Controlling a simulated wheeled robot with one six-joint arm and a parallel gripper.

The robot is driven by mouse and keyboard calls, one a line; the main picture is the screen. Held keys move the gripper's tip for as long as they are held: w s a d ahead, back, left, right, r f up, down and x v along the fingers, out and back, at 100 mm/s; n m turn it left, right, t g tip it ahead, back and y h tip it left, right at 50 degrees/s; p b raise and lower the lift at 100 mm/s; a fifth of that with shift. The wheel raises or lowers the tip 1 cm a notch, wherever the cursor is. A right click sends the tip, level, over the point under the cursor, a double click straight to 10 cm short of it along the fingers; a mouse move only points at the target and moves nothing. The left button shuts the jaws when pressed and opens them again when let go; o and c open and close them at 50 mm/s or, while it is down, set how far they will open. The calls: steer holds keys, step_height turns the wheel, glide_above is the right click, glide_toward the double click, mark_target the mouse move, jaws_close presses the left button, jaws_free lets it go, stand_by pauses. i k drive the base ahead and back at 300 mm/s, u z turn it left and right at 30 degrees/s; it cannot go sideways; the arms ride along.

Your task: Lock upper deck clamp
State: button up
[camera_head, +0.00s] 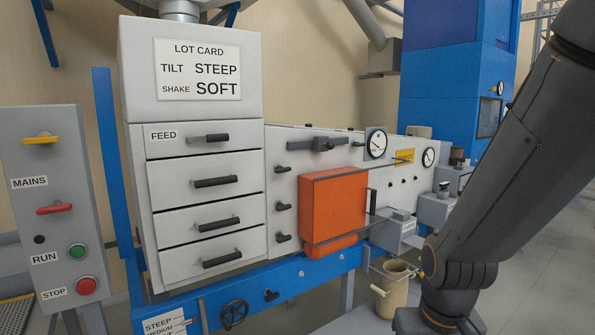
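A grey deck machine (340,144) stands right of the drawer cabinet. Three small black handles (283,206) sit one above another on its left front, and the top one (281,169) is the highest; they look like deck clamps but bear no label I can read. Whether each is locked cannot be told. My dark arm (520,150) comes down the right side, with its lower joints at the bottom right. My gripper is not visible, and nothing of mine touches the handles.
An orange box cover (334,205) sticks out right of the handles. The drawer cabinet (205,165) with black pulls stands close on their left. A beige bucket (396,290) and a handwheel (234,314) are below. A switch panel (45,230) stands far left.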

mark_target(279, 169)
steer(key=z, duration=1.35)
steer(key=i, duration=1.05)
steer(key=u, duration=1.3)
